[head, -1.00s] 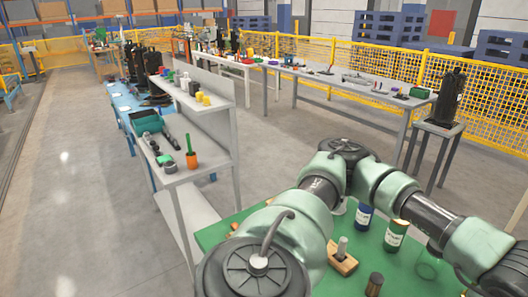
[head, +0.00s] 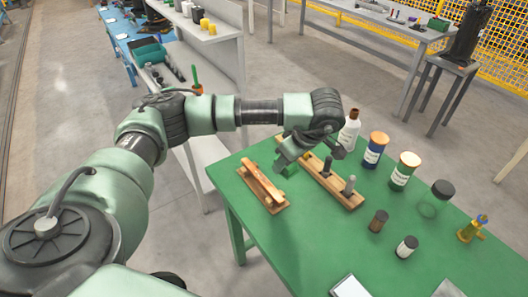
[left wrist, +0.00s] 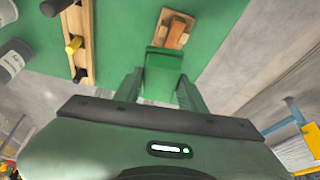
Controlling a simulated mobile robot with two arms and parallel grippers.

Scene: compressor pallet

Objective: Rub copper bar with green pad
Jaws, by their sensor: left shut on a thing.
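The copper bar (head: 262,182) lies on a wooden holder (head: 278,209) at the near left part of the green table. It also shows in the left wrist view (left wrist: 174,35), beyond the pad. My left gripper (head: 288,168) is shut on the green pad (left wrist: 163,72), whose block shows between its fingers. In the head view the pad (head: 289,171) is just right of the bar, apparently above the table; the exact gap is unclear. My right gripper is not in view.
A wooden rack (head: 345,194) with upright pegs stands right of the bar. Several bottles and jars, including a blue one (head: 375,150) and a green one (head: 404,171), stand farther right. A brass fitting (head: 471,229) is at the right. The table (head: 300,245) is clear in front of the bar.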

